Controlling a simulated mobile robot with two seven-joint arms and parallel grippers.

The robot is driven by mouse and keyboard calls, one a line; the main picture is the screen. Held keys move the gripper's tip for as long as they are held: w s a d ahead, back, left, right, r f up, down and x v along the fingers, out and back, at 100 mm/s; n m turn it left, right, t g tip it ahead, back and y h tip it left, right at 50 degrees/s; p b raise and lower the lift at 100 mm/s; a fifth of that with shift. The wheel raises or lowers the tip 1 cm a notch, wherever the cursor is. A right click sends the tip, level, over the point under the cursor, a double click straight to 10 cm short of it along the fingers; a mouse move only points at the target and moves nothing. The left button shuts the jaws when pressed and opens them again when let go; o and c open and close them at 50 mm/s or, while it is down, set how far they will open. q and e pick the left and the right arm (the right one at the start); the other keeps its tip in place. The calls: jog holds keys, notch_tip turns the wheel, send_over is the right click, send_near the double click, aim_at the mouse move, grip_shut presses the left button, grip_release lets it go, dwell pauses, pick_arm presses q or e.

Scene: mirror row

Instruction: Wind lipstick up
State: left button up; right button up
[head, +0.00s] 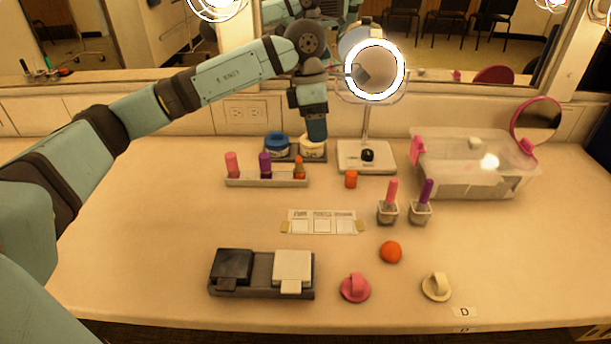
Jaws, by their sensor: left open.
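A grey tray (265,182) at the back centre-left holds a pink lipstick (232,164), a purple lipstick (265,165) and an orange-brown lipstick (299,169), all upright. The orange-brown one has a narrower top than the other two. A small orange cylinder (351,179), perhaps a cap, stands on the counter to the right of the tray. My left gripper (317,137) points down above and behind the tray's right end, in front of the jars. It is open, though its fingers overlap from here; it appears apart from the lipsticks. My right gripper is out of view.
A blue-lidded jar (277,142) and a cream-lidded jar (313,149) stand behind the tray. A lit ring mirror (374,69) rises right of the arm. A clear bin (475,175) is at right. Black and white compacts lie in front. The front left counter is bare.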

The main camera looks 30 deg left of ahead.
pick_arm(q)
jog(key=r+y+b, duration=0.1)
jog(key=r+y, duration=0.1)
send_over(299, 157)
jog(key=shift+n+t, duration=0.3)
notch_tip(299, 157, down, 8)
jog(key=shift+a+r+b, duration=0.1)
jog(key=shift+r+b, duration=0.05)
jog(key=shift+b, duration=1)
notch_tip(299, 157, down, 6)
jog(key=shift+r+b, duration=0.1)
jog(key=shift+b, duration=0.65)
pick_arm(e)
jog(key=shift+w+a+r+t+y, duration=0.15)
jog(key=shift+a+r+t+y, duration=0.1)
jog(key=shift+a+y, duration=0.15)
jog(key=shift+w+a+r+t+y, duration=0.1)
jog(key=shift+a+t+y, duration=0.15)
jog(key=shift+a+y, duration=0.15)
